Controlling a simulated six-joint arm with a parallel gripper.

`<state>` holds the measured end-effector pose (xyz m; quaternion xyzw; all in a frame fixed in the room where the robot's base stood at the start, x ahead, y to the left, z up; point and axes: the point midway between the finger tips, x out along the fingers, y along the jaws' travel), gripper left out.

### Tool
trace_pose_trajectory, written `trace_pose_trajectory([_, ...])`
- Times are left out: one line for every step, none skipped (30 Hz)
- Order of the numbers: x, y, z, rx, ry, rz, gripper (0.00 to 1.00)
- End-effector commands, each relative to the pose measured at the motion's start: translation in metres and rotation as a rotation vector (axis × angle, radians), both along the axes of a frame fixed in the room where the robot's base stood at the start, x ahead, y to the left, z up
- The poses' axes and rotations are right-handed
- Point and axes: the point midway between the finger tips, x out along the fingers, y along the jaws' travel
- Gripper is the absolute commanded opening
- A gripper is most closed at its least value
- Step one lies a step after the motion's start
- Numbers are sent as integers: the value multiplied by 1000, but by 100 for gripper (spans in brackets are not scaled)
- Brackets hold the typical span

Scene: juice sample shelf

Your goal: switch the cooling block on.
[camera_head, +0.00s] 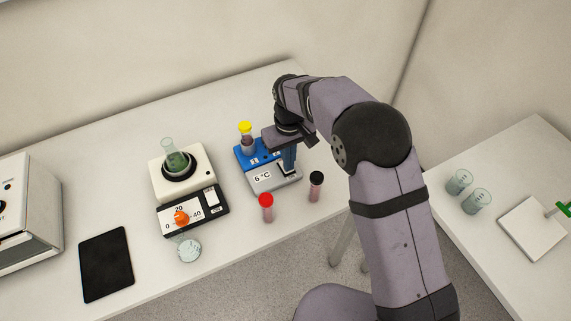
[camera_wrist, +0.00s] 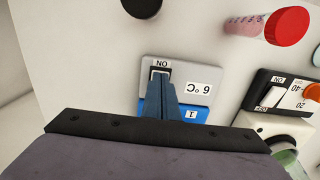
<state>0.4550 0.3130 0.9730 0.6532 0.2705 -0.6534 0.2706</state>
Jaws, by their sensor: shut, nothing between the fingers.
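The cooling block (camera_head: 264,182) is blue on top with a grey front panel marked 6 °C. It stands on the white table at the middle of the head view, and its panel (camera_wrist: 190,68) shows upside down in the wrist view. A small switch (camera_wrist: 154,74) sits by the panel's ON label, partly hidden behind my fingers. My gripper (camera_head: 289,170) is shut and empty, pointing down at the switch end of the panel. In the wrist view its fingertips (camera_wrist: 162,76) overlap the switch; I cannot tell whether they touch it or which way it is set.
A yellow-capped tube (camera_head: 245,137) stands in the block. A red-capped tube (camera_head: 266,207) and a black-capped tube (camera_head: 316,186) stand just in front. A white device with an orange knob (camera_head: 181,217) holds a beaker (camera_head: 175,158) to the left. A dark tablet (camera_head: 106,264) lies front left.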

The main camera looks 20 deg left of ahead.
Motion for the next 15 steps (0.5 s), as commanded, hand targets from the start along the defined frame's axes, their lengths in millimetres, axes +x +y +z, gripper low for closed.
trace_pose_trajectory([0, 0, -2, 0, 0, 0, 0])
trace_pose_trajectory([0, 0, -2, 0, 0, 0, 0])
trace_pose_trajectory([0, 0, -3, 0, 0, 0, 0])
trace_pose_trajectory([0, 0, -3, 0, 0, 0, 0])
trace_pose_trajectory([0, 0, -3, 0, 0, 0, 0])
trace_pose_trajectory([0, 0, -3, 1, -1, 0, 0])
trace_pose_trajectory([0, 0, -3, 1, -1, 0, 0])
trace_pose_trajectory([0, 0, -3, 1, -1, 0, 0])
trace_pose_trajectory([0, 0, -2, 0, 0, 0, 0])
trace_pose_trajectory([0, 0, -2, 1, -1, 0, 0])
trace_pose_trajectory([0, 0, -1, 1, -1, 0, 0])
trace_pose_trajectory([0, 0, 1, 1, -1, 0, 0])
trace_pose_trajectory([0, 0, 2, 1, -1, 0, 0])
trace_pose_trajectory([0, 0, 4, 1, -1, 0, 0])
trace_pose_trajectory([0, 0, 6, 1, -1, 0, 0])
